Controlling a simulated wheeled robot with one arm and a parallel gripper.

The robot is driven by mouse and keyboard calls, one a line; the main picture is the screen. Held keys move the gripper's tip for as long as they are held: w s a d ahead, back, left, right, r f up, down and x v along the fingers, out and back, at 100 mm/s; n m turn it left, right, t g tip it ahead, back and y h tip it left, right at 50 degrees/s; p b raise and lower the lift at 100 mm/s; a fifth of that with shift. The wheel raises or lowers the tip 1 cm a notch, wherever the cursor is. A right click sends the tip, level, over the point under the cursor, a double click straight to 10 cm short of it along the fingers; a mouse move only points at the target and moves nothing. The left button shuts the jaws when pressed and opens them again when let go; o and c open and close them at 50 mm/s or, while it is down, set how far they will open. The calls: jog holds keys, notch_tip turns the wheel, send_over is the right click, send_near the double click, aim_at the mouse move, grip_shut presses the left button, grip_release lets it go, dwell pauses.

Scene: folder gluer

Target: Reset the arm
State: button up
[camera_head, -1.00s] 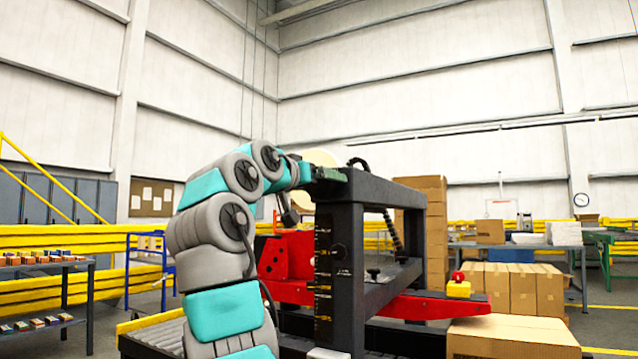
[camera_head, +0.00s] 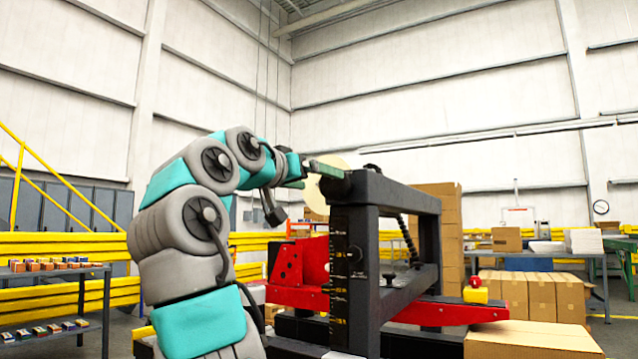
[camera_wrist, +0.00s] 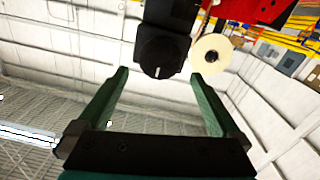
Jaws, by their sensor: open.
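My gripper (camera_head: 318,172) is at the end of my teal and grey arm, raised at the upper left end of the black machine frame (camera_head: 348,285). In the wrist view my gripper (camera_wrist: 160,74) shows two green fingers spread wide, with nothing between them. A black frame end with a round knob (camera_wrist: 160,56) shows just beyond the fingertips, apparently apart from them. A cream roll (camera_wrist: 211,53) lies beyond the right finger; it also shows behind the gripper in the head view (camera_head: 330,180).
Red machine parts (camera_head: 300,262) sit beside the black frame. A cardboard box (camera_head: 530,340) is at the front right, with stacked boxes (camera_head: 540,295) behind it. A shelf with small boxes (camera_head: 50,266) stands at left. The space above the frame is open.

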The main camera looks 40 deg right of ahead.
dwell(0.4)
jog(key=w+a+f+n+y, duration=0.2)
jog(key=w+f+n+y, duration=0.25)
jog(key=f, duration=0.65)
jog(key=s+a+f+n+g+y, duration=0.1)
jog(key=s+a+f+n+y, duration=0.15)
jog(key=f, duration=0.75)
jog(key=s+a+f+n+g+y, duration=0.1)
jog(key=s+f+n+y, duration=0.15)
jog(key=f, duration=0.75)
jog(key=s+a+f+g+y, duration=0.2)
jog(key=s+a+f, duration=0.4)
jog(key=s+f, duration=0.4)
jog(key=s+a+f+n+g+y, duration=0.1)
jog(key=s+a+f+g+y, duration=0.1)
jog(key=s+a+f, duration=0.5)
jog(key=s+a+f+n+g+y, duration=0.1)
jog(key=s+a+f, duration=0.6)
jog(key=s+f, duration=0.7)
jog(key=shift+f+g+y, duration=0.6)
jog(key=shift+f+y, duration=0.1)
jog(key=shift+y, duration=0.45)
jog(key=shift+n, duration=0.25)
